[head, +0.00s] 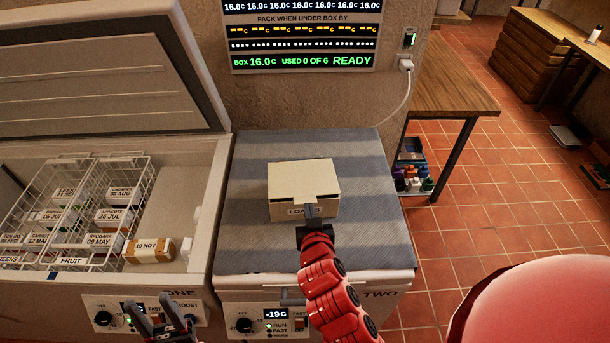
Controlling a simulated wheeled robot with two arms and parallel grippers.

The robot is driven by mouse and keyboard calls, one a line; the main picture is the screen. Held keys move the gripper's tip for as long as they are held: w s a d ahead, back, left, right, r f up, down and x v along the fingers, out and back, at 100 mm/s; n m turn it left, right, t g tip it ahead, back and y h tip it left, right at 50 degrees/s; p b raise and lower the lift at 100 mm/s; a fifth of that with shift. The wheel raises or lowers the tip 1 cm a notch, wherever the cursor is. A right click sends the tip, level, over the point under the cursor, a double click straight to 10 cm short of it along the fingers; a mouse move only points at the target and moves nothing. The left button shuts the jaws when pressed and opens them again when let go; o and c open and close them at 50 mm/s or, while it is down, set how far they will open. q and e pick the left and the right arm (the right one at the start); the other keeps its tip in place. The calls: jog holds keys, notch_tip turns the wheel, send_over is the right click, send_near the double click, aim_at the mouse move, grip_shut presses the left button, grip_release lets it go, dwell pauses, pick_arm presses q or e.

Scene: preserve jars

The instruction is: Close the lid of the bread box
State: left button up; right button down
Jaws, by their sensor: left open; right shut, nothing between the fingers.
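The bread box (283,211) is a small cream box with a partly covered label starting "LOA". It stands on the grey cover of the chest freezer marked TWO. Its lid (303,178) lies over the top, with a thin dark line under its front edge; I cannot tell whether it is fully seated. My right gripper (309,213) is shut and empty at the front of the box, covering part of the label; contact is unclear. My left gripper (164,312) is open and empty, low in front of the left freezer, away from the box.
The left chest freezer (205,205) has its lid (95,75) raised, with wire baskets (90,215) of labelled packs inside. A display panel (303,40) hangs on the wall behind. A white cable (402,100) drops behind the right freezer. The grey cover (365,180) around the box is clear.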

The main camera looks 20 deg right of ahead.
jog(key=b, duration=0.4)
send_over(306, 201)
jog(key=s, duration=0.2)
notch_tip(306, 201, down, 3)
jog(key=f, duration=0.1)
jog(key=f+p, duration=0.1)
jog(key=shift+w+a+f, duration=0.1)
jog(key=shift+a+f, duration=0.15)
jog(key=shift+f, duration=0.9)
